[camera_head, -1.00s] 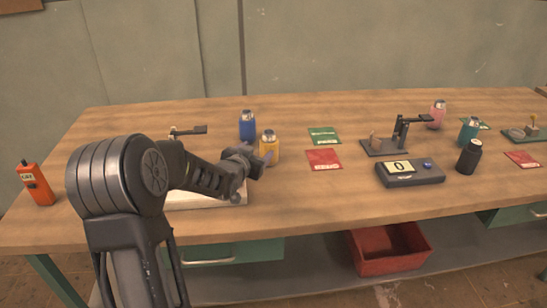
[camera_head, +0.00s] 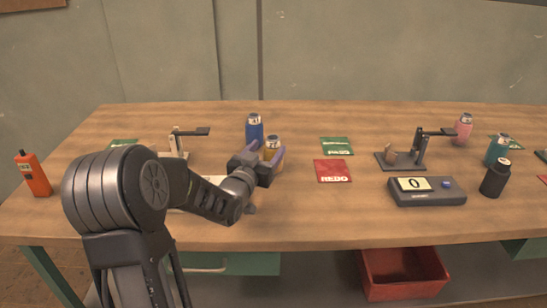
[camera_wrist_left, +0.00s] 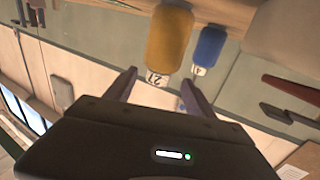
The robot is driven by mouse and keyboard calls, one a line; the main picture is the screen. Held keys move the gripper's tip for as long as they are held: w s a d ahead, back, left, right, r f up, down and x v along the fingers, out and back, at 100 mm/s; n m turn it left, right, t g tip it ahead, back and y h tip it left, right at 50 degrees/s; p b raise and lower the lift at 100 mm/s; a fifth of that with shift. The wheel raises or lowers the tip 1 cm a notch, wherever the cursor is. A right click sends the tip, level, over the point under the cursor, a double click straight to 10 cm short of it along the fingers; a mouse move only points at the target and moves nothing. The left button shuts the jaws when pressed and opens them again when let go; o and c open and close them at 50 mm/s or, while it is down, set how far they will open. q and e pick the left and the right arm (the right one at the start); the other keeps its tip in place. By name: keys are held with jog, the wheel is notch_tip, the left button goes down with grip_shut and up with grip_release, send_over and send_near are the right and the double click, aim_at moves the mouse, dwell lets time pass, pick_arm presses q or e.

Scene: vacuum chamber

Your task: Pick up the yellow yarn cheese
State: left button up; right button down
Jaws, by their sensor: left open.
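The yellow yarn cheese appears as a yellow cylinder (camera_head: 275,153) with a pale top, upright on the wooden workbench (camera_head: 290,205). It also shows upside down in the left wrist view (camera_wrist_left: 170,40), with a numbered label on its end. My left gripper (camera_head: 264,154) is open and in front of it; one finger partly hides it in the head view. In the left wrist view the cylinder is beyond the gap between the open fingers (camera_wrist_left: 158,78), not visibly gripped. My right gripper is not in view.
A blue cylinder (camera_head: 254,128) stands close behind the yellow one. A red REDO card (camera_head: 333,171) and a green card (camera_head: 337,146) lie to the right. Further right are a scale (camera_head: 427,192) and a black bottle (camera_head: 495,178). An orange device (camera_head: 33,174) stands at the left.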

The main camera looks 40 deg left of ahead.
aim_at(277, 136)
pick_arm(q)
jog(key=shift+x, duration=1.15)
jog(key=shift+p+x, duration=0.6)
jog(key=shift+x, duration=2)
jog(key=shift+d+r, duration=0.1)
grip_shut()
